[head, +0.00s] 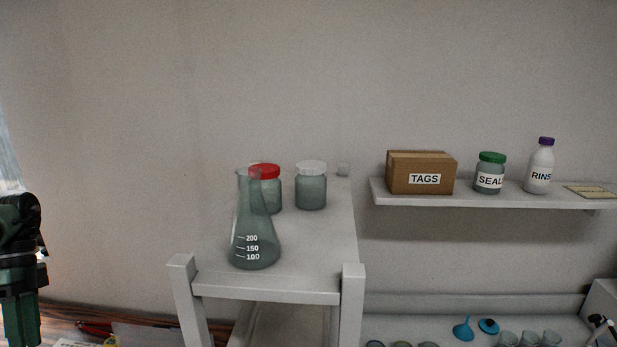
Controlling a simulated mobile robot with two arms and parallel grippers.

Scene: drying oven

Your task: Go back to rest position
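A glass flask (255,235) with marks 100, 150 and 200 stands upright near the front of a white stand's top (320,255). Behind it are a red-lidded jar (272,190), partly hidden by the flask's neck, and a pale-lidded jar (311,188). My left arm comes in at the left edge, and its dark green gripper (21,322) points down, well apart from the stand. The bottom of the frame cuts it off, so its fingertips are hidden. I cannot make out my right gripper.
A wall shelf (480,202) at right holds a TAGS box (421,173), a green-lidded jar (489,175) and a purple-capped bottle (540,168). Below, a white bench (400,330) holds a blue funnel (463,327) and several glass vessels. A small dark-and-white item (601,325) is cut off at lower right.

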